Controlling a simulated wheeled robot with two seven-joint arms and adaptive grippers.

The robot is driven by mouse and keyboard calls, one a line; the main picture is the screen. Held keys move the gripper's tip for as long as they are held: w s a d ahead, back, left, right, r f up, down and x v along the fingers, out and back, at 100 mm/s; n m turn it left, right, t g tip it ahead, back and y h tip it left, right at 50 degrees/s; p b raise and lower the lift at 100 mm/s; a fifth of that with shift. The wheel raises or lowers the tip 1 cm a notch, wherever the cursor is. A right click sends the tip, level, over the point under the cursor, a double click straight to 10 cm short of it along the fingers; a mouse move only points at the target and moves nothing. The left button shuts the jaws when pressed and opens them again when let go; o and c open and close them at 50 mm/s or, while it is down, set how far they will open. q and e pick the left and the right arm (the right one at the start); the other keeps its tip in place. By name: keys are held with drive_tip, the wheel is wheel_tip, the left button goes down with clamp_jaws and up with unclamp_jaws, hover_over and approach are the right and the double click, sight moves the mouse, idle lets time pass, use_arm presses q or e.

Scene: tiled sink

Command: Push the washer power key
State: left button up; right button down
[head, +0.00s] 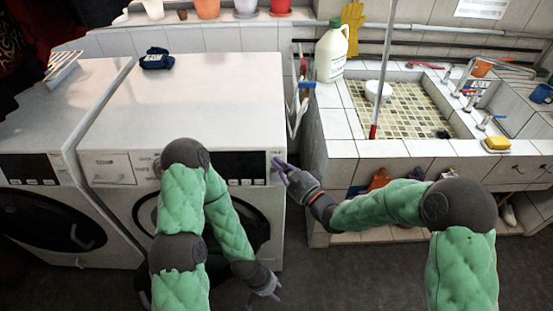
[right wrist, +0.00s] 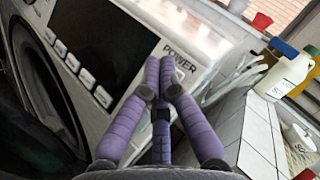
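The washer (head: 205,95) is a white front-loading machine with a dark display and a row of buttons on its front panel. In the right wrist view the panel (right wrist: 135,15) shows a "POWER" label (right wrist: 182,57) at its right end. The power key is largely hidden behind my fingertips. My right gripper (head: 279,168) has its purple fingers together, with the tips at the right end of the panel. In the wrist view the fingertips (right wrist: 159,68) overlap the area just beside the label; I cannot tell whether they touch. My left gripper (head: 264,298) hangs low before the washer, its fingers apart and empty.
A second white machine (head: 50,115) stands to the left. A tiled sink (head: 340,148) is to the right, with a white jug (head: 331,52) on its edge. A dark blue item (head: 157,59) lies on the washer top. A narrow gap separates washer and sink.

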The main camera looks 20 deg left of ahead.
drive_tip(key=shift+s, duration=0.2)
drive_tip(key=s+d+r+p, duration=0.1)
drive_tip(key=s+r+p, duration=0.1)
drive_tip(key=s, duration=0.3)
drive_tip(key=shift+s+d, duration=0.2)
drive_tip(key=shift+d, duration=0.1)
idle(0.3)
